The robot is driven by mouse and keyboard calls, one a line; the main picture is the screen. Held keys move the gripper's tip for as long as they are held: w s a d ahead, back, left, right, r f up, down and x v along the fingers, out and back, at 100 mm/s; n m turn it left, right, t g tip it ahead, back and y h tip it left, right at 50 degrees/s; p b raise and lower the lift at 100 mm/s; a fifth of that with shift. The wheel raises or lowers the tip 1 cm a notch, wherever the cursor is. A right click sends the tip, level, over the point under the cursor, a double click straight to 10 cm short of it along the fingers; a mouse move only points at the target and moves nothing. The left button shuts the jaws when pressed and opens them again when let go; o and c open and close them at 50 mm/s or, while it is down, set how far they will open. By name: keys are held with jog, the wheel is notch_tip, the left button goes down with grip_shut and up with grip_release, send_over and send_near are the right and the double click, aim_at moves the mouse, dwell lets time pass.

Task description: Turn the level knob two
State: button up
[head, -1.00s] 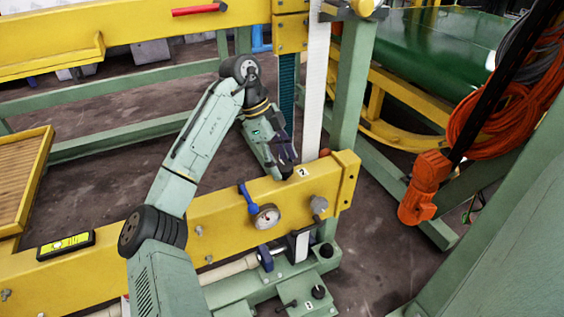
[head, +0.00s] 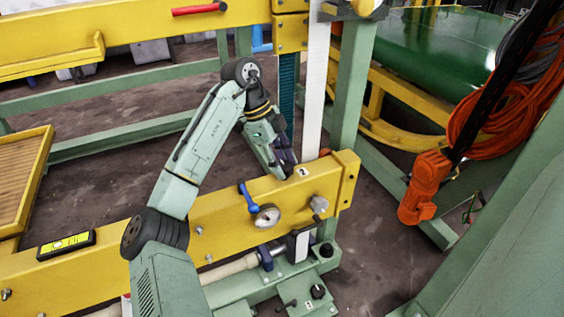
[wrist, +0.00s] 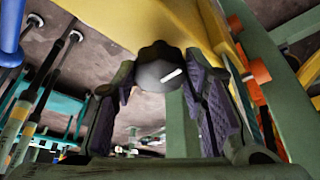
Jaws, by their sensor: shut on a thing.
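In the wrist view a round dark knob (wrist: 158,72) with a white mark line on its face sits between the two purple-padded fingers of my gripper (wrist: 160,88). The fingers are shut on it from both sides. In the head view my gripper (head: 286,170) reaches down to the far top edge of the yellow beam (head: 226,205), just left of the "2" label (head: 303,171). My fingers and the beam hide the knob there.
A round gauge (head: 266,216) and a blue lever (head: 248,197) sit on the beam below my gripper. A grey bolt head (head: 319,204) is to the right. A white vertical strip (head: 316,90) and a green post (head: 349,85) stand close behind and right.

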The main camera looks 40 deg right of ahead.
jog(key=shift+c, duration=0.7)
